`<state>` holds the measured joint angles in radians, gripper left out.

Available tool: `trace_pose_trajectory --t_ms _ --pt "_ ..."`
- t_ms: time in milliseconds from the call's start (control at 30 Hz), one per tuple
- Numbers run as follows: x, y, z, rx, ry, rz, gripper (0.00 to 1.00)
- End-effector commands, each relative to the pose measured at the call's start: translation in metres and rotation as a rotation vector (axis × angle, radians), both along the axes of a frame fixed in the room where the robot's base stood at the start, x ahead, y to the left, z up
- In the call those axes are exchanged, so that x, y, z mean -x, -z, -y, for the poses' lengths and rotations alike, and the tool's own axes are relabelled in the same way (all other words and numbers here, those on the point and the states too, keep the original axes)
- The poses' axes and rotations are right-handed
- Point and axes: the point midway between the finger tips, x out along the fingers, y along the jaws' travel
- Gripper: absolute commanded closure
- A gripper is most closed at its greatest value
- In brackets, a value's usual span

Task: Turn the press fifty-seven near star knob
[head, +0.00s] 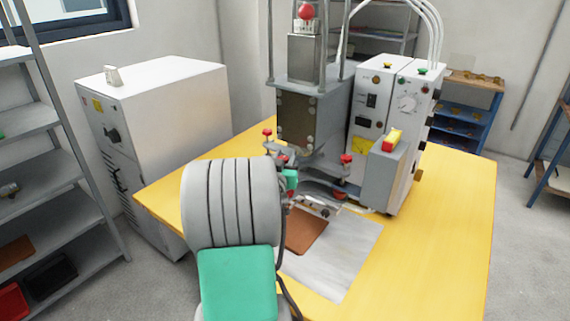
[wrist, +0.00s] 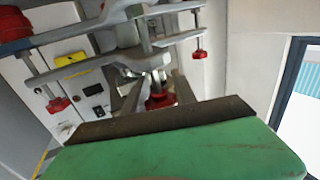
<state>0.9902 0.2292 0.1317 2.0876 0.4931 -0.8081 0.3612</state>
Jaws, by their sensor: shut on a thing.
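The press (head: 310,122) stands on the yellow table, with a grey upright body and red star knobs on its lower bars. In the wrist view my gripper (wrist: 157,88) has its two fingers on either side of a red star knob (wrist: 160,101) under the press bars, and is shut on it. Other red knobs hang at the left (wrist: 58,104) and right (wrist: 199,54) of the bars, apart from my fingers. In the head view my own arm hides most of the gripper and the held knob. The number fifty-seven is not readable.
A white control box (head: 383,118) with buttons and a dial stands right of the press. A grey box with a red and yellow switch (head: 393,139) sticks out in front of it. A white cabinet (head: 155,120) is at left. The table's right side (head: 450,220) is clear.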

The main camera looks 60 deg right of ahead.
Motion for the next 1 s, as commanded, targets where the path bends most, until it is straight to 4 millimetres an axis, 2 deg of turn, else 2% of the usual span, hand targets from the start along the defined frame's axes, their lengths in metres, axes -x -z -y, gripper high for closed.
trace_pose_trajectory --t_ms 33,100,400,767,800,1000 --pt "-0.003 0.010 0.000 0.010 0.016 0.003 1.00" --pt "-0.002 0.010 0.000 0.010 0.050 0.006 1.00" --pt "0.005 0.002 0.000 0.009 0.198 0.014 1.00" --pt "0.007 -0.003 -0.001 0.005 0.218 0.014 1.00" --pt "0.007 -0.003 -0.001 0.005 0.218 0.014 0.66" --pt "0.007 -0.002 -0.001 0.005 0.218 0.014 0.49"
